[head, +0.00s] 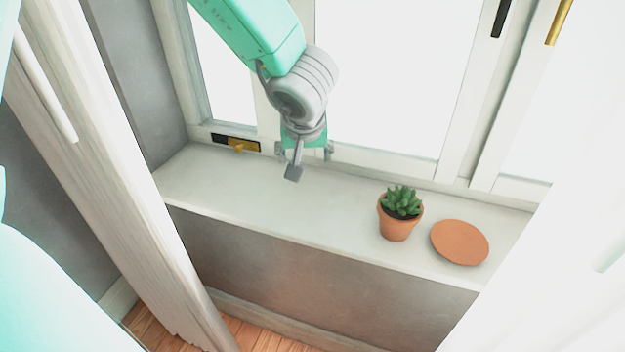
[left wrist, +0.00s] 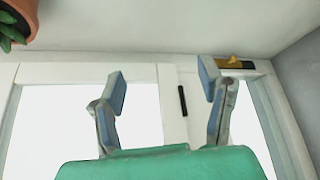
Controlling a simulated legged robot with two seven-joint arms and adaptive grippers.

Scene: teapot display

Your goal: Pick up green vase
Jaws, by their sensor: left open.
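I see no plainly green vase. A terracotta pot (head: 397,223) with a green succulent (head: 403,202) stands upright on the windowsill, right of centre. In the left wrist view the pot (left wrist: 18,20) is cut off at the top left corner. My left gripper (head: 308,163) is over the back of the sill by the window, left of the pot and apart from it. In the left wrist view its two fingers (left wrist: 162,88) are spread with nothing between them. My right gripper is not in view.
A round terracotta saucer (head: 460,242) lies just right of the pot. The white windowsill (head: 235,190) is bare on its left part. The window frame (head: 385,163) rises behind it, with a black and gold latch (head: 236,143) at the left. A white panel (head: 100,150) stands at the left.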

